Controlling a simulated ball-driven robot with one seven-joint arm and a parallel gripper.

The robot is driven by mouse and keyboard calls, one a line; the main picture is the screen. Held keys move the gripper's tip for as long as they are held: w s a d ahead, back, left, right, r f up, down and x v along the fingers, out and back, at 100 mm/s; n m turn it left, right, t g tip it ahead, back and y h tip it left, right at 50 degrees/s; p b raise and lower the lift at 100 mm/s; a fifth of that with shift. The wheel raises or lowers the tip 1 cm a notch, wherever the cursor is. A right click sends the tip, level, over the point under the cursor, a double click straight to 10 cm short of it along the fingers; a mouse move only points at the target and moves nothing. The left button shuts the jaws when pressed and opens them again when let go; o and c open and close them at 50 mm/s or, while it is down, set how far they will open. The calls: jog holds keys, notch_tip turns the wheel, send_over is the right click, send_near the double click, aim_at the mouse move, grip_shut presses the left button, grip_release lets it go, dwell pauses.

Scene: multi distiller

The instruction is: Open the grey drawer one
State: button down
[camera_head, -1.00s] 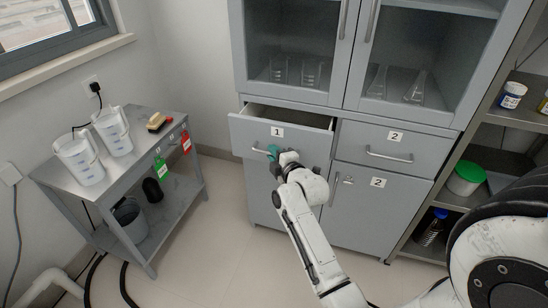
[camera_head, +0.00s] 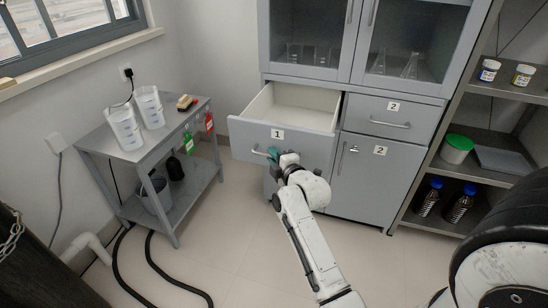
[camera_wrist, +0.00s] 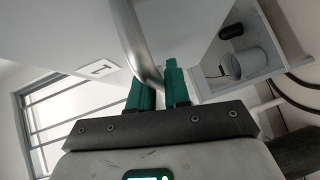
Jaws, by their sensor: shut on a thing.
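The grey drawer one (camera_head: 306,142), with a white label "1" on its front, is pulled well out of the cabinet in the head view. Its pale, empty-looking inside shows. My gripper (camera_head: 273,154) is at the drawer's front, its green fingers on the metal bar handle (camera_head: 260,153). In the wrist view the handle (camera_wrist: 139,45) runs between the two green fingers of my gripper (camera_wrist: 159,88), which are shut on it. The drawer front with its label (camera_wrist: 100,68) shows upside down there. Part of the handle is hidden by my gripper.
The closed drawer two (camera_head: 372,123) and a cabinet door (camera_head: 372,185) are at the right. A side table (camera_head: 165,150) with two white jugs stands at the left. A shelf (camera_head: 497,150) with jars and bottles is at the right.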

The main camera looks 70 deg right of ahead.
jog(key=shift+f, duration=0.1)
jog(key=c, duration=1.2)
grip_release()
jog(key=p+v, duration=0.1)
jog(key=v, duration=0.9)
jog(key=shift+s+a, duration=0.25)
jog(key=shift+s, duration=0.05)
